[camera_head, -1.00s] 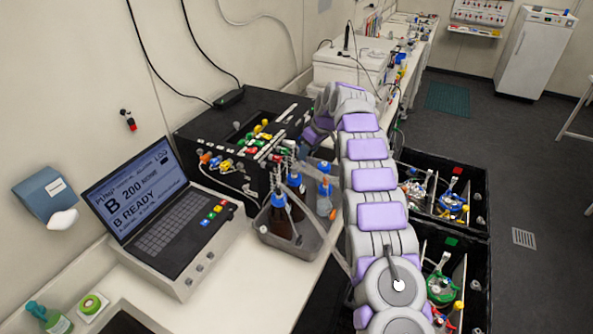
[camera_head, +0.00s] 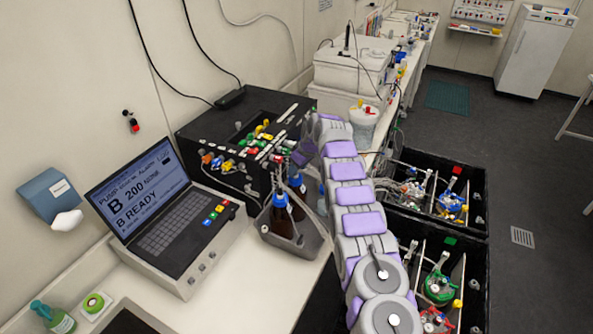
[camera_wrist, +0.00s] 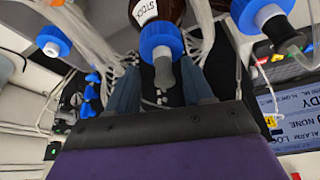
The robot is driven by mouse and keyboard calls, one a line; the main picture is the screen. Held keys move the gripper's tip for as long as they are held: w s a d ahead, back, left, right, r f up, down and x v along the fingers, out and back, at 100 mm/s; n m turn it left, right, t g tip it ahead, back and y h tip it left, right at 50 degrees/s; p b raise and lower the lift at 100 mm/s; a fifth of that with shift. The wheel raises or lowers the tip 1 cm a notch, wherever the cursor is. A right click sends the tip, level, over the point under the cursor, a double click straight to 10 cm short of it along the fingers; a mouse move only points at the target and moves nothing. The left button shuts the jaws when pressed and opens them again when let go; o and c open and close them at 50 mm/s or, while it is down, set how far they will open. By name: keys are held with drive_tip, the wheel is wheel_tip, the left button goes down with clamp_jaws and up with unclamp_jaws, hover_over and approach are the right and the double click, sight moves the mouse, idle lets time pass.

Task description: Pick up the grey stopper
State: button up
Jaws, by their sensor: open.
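In the wrist view, a grey stopper (camera_wrist: 163,72) sticks out of a blue cap (camera_wrist: 161,41) on a brown bottle with a white label reading "STOCK". The two fingers of my gripper (camera_wrist: 160,82) are apart, one on each side of the stopper's line. I cannot tell whether either finger touches it. A darker grey stopper (camera_wrist: 287,37) shows in another blue cap at upper right, and a pale one (camera_wrist: 50,48) at upper left. In the head view, brown bottles with blue caps (camera_head: 280,199) stand in a grey tray (camera_head: 294,249); my arm hides part of this area.
A pump console (camera_head: 170,235) with a lit screen stands left of the tray. A black box (camera_head: 215,128) with colored fittings is behind it. Clear and pale tubing (camera_wrist: 95,45) runs close around the bottles. Black crates (camera_head: 437,190) stand on the right.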

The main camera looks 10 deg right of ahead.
drive_tip(key=shift+a+f, duration=0.15)
drive_tip(key=shift+a, duration=0.3)
drive_tip(key=shift+d, duration=0.4)
drive_tip(key=c, duration=0.7)
clamp_jaws()
drive_tip(key=shift+a, duration=0.2)
